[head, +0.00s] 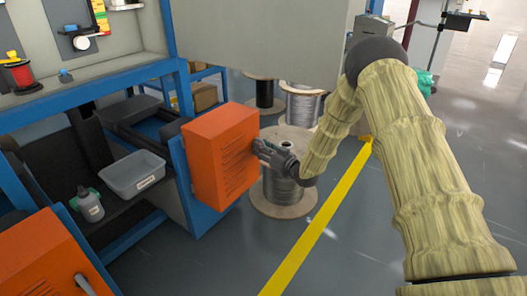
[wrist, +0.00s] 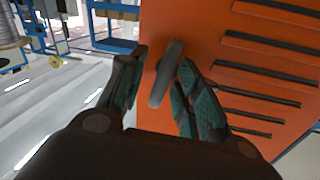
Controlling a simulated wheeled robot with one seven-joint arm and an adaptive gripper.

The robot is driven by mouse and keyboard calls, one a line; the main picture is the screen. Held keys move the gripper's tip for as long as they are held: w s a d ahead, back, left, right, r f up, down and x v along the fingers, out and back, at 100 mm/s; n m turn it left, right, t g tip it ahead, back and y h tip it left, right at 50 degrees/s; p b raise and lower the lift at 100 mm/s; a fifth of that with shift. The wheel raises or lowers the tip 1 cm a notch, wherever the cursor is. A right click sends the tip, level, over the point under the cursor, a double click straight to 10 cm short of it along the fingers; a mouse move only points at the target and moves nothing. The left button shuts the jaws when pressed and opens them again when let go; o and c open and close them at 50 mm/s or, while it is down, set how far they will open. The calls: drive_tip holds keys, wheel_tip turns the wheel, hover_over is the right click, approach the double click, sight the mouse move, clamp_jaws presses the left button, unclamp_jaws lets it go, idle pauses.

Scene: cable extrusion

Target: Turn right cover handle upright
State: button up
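The right cover (head: 218,155) is an orange slotted box panel on the blue machine frame, and it fills much of the wrist view (wrist: 215,75). Its handle (wrist: 166,72) is a grey bar that leans slightly right at the top of the wrist view. In the head view my gripper hides the handle. My gripper (head: 262,150) is at the front face of the right cover. In the wrist view my gripper (wrist: 162,62) is open, one finger on each side of the handle. A gap shows on the left; contact on the right is unclear.
A second orange cover (head: 42,262) with a grey handle (head: 84,285) is at the lower left. A grey bin (head: 133,176) and a bottle (head: 89,206) stand on the shelf between. Wire spools (head: 283,205) stand behind my gripper.

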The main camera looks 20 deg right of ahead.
clamp_jaws()
drive_tip(key=shift+r+n+p, duration=0.1)
drive_tip(key=shift+n+p, duration=0.6)
drive_tip(key=shift+n, duration=0.1)
drive_tip(key=shift+d+n, duration=0.15)
drive_tip(key=shift+n, duration=0.15)
